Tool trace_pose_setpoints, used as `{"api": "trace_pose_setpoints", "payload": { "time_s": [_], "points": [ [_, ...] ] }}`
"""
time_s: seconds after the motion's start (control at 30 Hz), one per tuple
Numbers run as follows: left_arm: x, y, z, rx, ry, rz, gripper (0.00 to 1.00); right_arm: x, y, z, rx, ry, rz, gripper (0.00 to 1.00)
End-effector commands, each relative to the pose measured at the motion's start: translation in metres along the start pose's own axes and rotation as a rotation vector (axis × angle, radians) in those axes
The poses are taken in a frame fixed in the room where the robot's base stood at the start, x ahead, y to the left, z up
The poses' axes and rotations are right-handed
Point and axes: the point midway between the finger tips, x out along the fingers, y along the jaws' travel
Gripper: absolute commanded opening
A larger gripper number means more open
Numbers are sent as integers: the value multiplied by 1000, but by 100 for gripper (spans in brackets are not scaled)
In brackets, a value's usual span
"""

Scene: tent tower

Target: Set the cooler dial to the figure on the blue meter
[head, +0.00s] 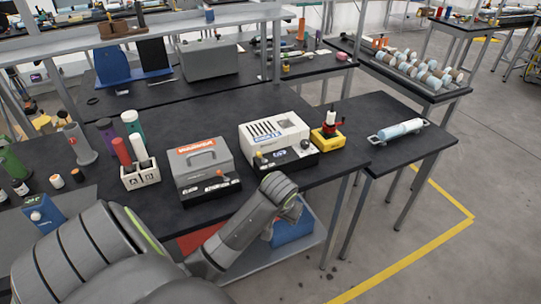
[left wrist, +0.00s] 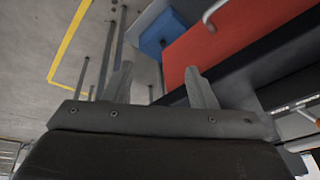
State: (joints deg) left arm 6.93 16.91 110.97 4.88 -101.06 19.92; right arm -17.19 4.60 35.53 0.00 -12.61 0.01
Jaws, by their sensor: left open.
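A white box with dark vent slots (head: 272,131), which looks like the cooler, stands at the right of the dark bench. It has a dark front base with small knobs and a blue marking too small to read. A small blue slanted device (head: 42,214), probably the blue meter, stands at the far left; its figure cannot be read. My left gripper (head: 290,211) is beyond the bench's front edge, below and in front of the white box, touching neither. In the left wrist view its two fingers (left wrist: 160,85) are apart with nothing between them. My right gripper is not in view.
A grey box with a handle and orange label (head: 203,164) stands left of the white box. A yellow block with a red-and-black lever (head: 328,137) stands right. A blue bin (head: 292,228) and red panel (left wrist: 235,38) are below bench level near my left gripper.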

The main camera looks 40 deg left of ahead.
Motion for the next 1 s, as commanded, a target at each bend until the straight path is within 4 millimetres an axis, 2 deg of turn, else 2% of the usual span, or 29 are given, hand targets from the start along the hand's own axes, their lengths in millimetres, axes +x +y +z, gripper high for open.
{"api": "trace_pose_setpoints", "payload": {
  "time_s": [0.03,0.13,0.33,0.5,1.0],
  "points": [
    [2,-1,11,11,-3,4,52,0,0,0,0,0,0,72],
    [6,-1,28,31,-4,10,52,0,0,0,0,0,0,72],
    [9,-3,50,58,-4,19,52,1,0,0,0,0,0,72],
    [9,-3,57,66,-3,21,52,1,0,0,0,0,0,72],
    [10,-3,57,67,-3,22,52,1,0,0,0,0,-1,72]
  ]
}}
